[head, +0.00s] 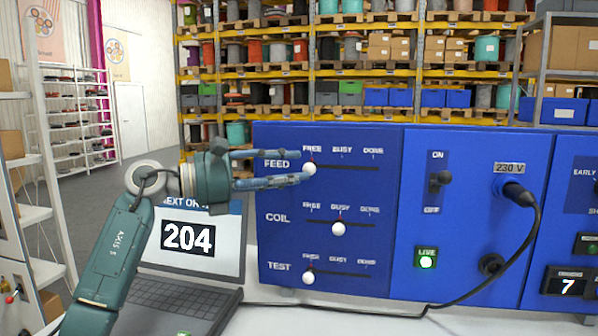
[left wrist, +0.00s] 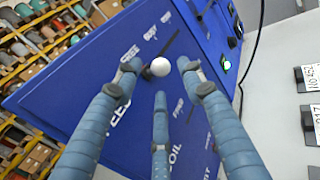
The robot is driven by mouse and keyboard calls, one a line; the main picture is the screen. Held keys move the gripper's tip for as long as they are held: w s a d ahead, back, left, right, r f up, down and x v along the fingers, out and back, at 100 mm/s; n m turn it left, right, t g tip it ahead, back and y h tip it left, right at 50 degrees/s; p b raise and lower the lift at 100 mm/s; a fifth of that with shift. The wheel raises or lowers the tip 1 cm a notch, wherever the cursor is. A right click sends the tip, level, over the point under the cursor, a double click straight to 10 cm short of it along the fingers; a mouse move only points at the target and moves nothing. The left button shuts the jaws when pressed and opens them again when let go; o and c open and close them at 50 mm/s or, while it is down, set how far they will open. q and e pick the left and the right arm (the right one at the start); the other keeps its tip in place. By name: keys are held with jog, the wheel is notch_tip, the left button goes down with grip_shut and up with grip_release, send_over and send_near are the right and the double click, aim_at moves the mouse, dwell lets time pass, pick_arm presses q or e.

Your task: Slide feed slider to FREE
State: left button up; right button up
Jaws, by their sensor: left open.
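The FEED slider's white knob (head: 309,169) sits at the left end of its slot, under the FREE mark, on the blue panel (head: 283,197). My left gripper (head: 304,163) reaches in from the left with its fingertips at the knob. In the left wrist view the knob (left wrist: 160,67) shows between the spread blue fingers of the gripper (left wrist: 160,75), which is open. Whether a finger touches the knob I cannot tell. My right gripper is not in view.
Below are the COIL knob (head: 338,229) under BUSY and the TEST knob (head: 308,276) under FREE. To the right are an ON/OFF switch (head: 440,181), a lit LIVE lamp (head: 426,262) and a black cable (head: 533,236). A laptop (head: 190,262) stands left of the panel.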

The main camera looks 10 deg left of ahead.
pick_arm(q)
jog(key=v, duration=1)
jog(key=shift+f, duration=0.15)
